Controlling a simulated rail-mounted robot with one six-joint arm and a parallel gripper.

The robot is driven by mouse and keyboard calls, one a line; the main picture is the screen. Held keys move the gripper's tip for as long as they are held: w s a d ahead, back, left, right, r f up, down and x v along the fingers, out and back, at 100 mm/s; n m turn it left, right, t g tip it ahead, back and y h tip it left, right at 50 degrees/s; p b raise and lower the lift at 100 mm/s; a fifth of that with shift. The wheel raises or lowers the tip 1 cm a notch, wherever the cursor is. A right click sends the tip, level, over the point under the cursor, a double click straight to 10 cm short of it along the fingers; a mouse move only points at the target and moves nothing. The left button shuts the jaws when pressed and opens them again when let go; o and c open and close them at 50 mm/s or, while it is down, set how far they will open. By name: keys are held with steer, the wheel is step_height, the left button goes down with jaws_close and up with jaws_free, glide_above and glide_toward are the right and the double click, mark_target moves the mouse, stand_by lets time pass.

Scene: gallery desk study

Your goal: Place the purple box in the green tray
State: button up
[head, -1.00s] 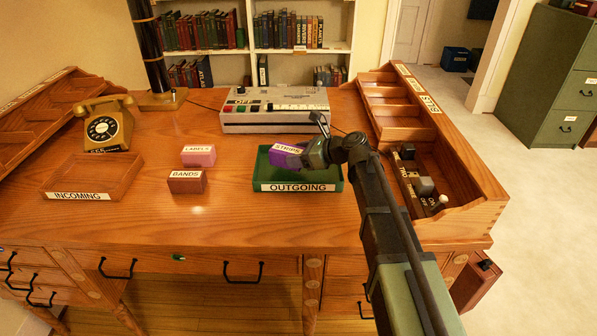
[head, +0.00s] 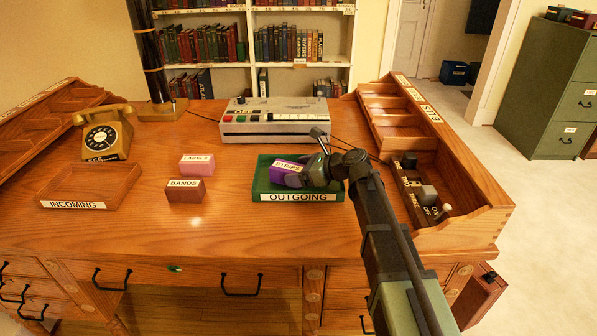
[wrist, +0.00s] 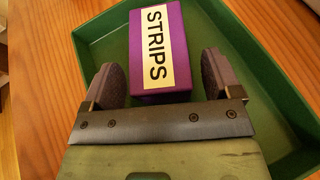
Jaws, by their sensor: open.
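The purple box (wrist: 176,80), labelled STRIPS, is inside the green tray (wrist: 270,92) in the wrist view. In the head view the purple box (head: 285,168) is partly hidden by my gripper. The green tray (head: 262,187), labelled OUTGOING, stands on the desk near its front middle. My gripper (wrist: 163,82) is open, with one dark finger on each side of the box's near end and gaps between fingers and box. In the head view my gripper (head: 300,177) is low over the tray. Whether the box lies fully on the tray floor is hard to tell.
A pink LABELS box (head: 197,165) and a brown BANDS box (head: 185,190) sit left of the tray. An INCOMING tray (head: 92,188) and a telephone (head: 105,135) are farther left. A grey machine (head: 275,122) stands behind; a switch panel (head: 418,188) is at right.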

steer(key=p+v, duration=0.4)
steer(key=v, duration=0.7)
steer(key=shift+d+r, duration=0.15)
steer(key=shift+d, duration=0.05)
steer(key=shift+s+d, duration=0.1)
steer(key=shift+d, duration=0.1)
